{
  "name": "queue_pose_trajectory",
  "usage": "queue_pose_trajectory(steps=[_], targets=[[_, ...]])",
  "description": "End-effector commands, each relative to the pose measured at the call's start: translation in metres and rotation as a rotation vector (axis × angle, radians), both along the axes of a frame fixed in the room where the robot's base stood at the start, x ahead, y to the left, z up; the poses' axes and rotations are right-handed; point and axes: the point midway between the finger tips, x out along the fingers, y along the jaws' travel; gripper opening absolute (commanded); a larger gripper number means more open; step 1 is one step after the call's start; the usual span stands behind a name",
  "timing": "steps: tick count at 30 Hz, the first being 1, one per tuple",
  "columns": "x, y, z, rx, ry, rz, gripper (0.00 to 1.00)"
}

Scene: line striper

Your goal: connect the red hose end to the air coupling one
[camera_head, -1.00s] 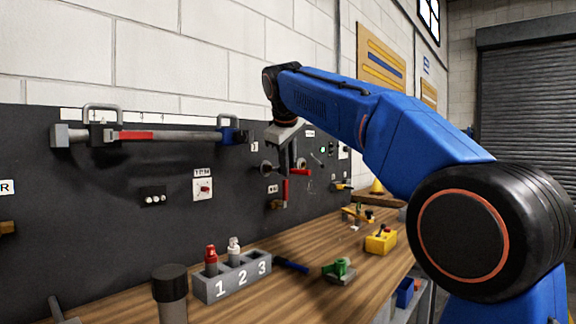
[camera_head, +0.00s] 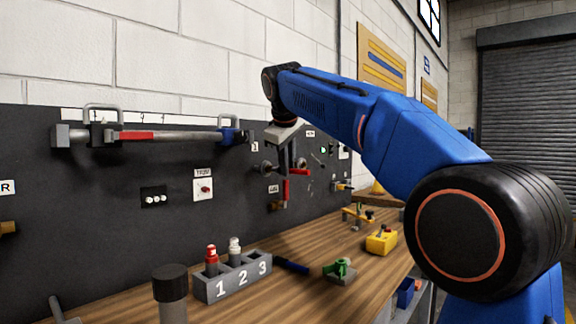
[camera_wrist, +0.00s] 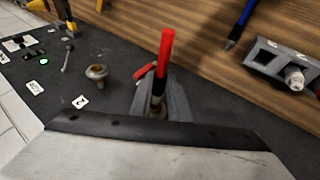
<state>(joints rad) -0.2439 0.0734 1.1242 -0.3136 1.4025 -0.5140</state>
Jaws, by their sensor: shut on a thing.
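The red hose end (camera_wrist: 166,50) is between the fingers of my gripper (camera_wrist: 160,98), with its red length pointing away from the dark wall panel. In the head view my gripper (camera_head: 286,157) is close to the panel, and the red hose end (camera_head: 299,171) sticks out to the right. A brass-grey metal behind the fingers is mostly hidden, so I cannot tell if the hose end is seated on air coupling one. A bare round metal coupling (camera_wrist: 97,73) beside the label 2 stands to the left, apart from my gripper.
A red lever (camera_head: 285,190) hangs just below my gripper, beside a small label. The bench (camera_head: 310,263) below carries a grey numbered rack (camera_head: 222,289), a green-topped item (camera_head: 341,269) and a yellow block (camera_head: 382,242).

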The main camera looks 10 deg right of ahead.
Motion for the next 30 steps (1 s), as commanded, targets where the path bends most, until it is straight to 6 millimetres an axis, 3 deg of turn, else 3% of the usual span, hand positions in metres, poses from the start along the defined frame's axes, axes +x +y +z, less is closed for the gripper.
queue_pose_trajectory(steps=[30], targets=[[0.0101,0.0075,-0.0001,0.0,0.0,0.0,0.0]])
